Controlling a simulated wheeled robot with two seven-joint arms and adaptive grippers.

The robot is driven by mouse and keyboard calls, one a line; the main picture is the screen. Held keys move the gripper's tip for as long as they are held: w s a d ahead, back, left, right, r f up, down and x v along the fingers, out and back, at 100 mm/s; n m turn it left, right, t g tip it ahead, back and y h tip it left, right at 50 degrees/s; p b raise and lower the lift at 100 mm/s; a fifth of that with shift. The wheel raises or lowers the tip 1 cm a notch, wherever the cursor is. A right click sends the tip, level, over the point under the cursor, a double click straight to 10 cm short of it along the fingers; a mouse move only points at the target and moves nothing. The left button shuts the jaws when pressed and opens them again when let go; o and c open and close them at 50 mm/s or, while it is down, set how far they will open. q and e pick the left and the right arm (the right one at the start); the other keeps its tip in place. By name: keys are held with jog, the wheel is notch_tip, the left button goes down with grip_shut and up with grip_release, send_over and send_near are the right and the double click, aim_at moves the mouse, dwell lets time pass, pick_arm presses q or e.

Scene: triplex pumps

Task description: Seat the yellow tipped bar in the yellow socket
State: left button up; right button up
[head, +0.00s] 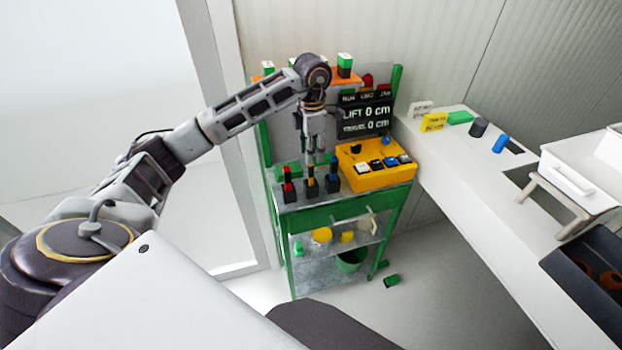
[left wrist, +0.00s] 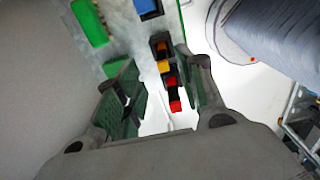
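Three black blocks with upright black pieces stand in a row on the green cart's top, banded red (head: 288,173), yellow (head: 310,172) and blue (head: 332,174). The yellow one is in the middle. Whether its bar is fully seated in its socket I cannot tell. My left gripper (head: 312,152) points down over this row, close above the yellow one. In the left wrist view my left gripper (left wrist: 158,92) has its fingers apart. The yellow piece (left wrist: 163,66) and the red piece (left wrist: 174,105) show in the gap, with no clear contact. My right gripper is not in view.
A yellow button box (head: 370,182) stands right of the row. A dark display (head: 365,120) reads LIFT 0 cm and TRAVEL 0 cm. A white bench (head: 450,185) with small parts runs along the right. The cart's lower shelf (head: 315,268) holds small items.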

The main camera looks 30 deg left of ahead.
aim_at(311, 179)
pick_arm(q)
jog(key=shift+s+f+p, duration=0.15)
jog(key=shift+f+p, duration=0.1)
jog(key=shift+f, duration=0.55)
jog(key=shift+s+f+p, duration=0.1)
jog(key=shift+f+p, duration=0.1)
jog(key=shift+f, duration=1.75)
grip_shut()
